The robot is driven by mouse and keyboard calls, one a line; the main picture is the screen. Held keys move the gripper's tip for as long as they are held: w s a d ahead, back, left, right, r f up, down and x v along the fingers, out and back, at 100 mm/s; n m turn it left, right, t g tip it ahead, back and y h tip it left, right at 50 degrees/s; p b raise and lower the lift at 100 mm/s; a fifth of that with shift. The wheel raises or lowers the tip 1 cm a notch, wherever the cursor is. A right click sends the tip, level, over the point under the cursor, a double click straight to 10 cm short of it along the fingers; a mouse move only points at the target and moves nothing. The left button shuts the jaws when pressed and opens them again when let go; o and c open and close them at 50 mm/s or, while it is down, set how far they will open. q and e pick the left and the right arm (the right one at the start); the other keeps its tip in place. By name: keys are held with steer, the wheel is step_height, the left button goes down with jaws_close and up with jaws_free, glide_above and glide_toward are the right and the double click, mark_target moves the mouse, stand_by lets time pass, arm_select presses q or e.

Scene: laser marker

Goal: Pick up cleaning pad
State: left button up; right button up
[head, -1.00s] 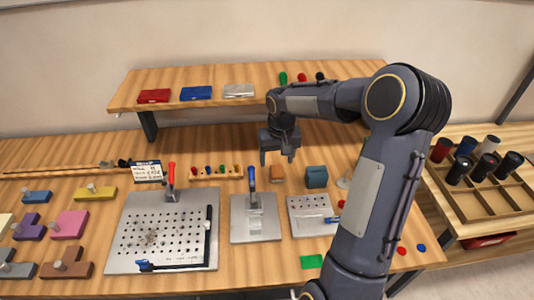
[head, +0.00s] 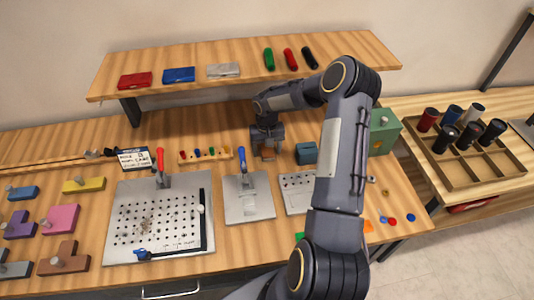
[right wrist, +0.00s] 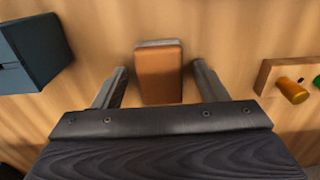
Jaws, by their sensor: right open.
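The cleaning pad, a small orange-brown block with a grey edge (right wrist: 159,76), lies on the wooden bench between my right gripper's two fingers in the right wrist view. In the head view the pad (head: 268,154) shows only partly beneath the gripper. My right gripper (head: 267,153) is open, with its fingers (right wrist: 159,84) on either side of the pad. A gap shows between each finger and the pad. My left gripper is not in view.
A teal block (head: 306,153) stands just right of the pad. A wooden peg strip (head: 205,156) is to its left. Metal plates with clamps, one with a blue handle (head: 242,160), lie in front. A raised shelf (head: 230,87) runs behind.

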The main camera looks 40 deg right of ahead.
mark_target(267, 149)
steer(key=shift+c, duration=0.5)
steer(key=c, duration=1)
steer(key=shift+o, duration=0.2)
step_height(267, 149, up, 3)
steer(key=shift+f+p, duration=0.15)
steer(key=shift+p, duration=0.65)
step_height(267, 149, up, 7)
